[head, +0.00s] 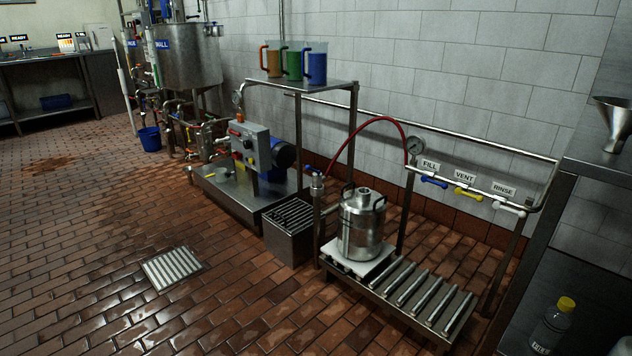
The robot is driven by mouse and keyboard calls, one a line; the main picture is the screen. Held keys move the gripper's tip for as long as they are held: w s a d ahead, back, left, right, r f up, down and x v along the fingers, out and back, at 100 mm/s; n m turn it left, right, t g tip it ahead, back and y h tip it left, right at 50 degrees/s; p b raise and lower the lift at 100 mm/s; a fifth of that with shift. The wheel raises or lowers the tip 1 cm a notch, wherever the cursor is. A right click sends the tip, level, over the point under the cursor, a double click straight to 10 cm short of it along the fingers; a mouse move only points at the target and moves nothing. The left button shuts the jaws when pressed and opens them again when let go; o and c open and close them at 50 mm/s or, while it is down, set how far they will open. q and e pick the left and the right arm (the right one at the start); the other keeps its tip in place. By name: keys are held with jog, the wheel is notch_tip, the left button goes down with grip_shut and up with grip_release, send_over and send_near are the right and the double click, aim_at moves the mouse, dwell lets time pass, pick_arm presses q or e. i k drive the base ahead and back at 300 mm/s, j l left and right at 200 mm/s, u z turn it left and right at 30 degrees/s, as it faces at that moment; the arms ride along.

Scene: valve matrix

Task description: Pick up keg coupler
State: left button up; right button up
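The keg coupler (317,184) looks to be the small metal fitting at the end of a red hose (350,131). It is upright at the left post of the keg stand, beside the keg; how it is held there is too small to tell. The steel keg (361,226) stands upright on a pale plate (352,262) at the left end of the roller stand. Neither of my grippers shows in the head view.
A grated steel box (290,228) stands left of the keg. The pump cart (240,180) is further left. Labelled valves (466,191) line the rail at right. A steel bench (610,150) bounds the right side. Tiled floor (120,240) is clear around a drain grate (172,267).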

aim_at(317, 179)
jog(key=i+j+z, duration=0.15)
jog(key=i+j, duration=0.65)
jog(key=j, duration=0.1)
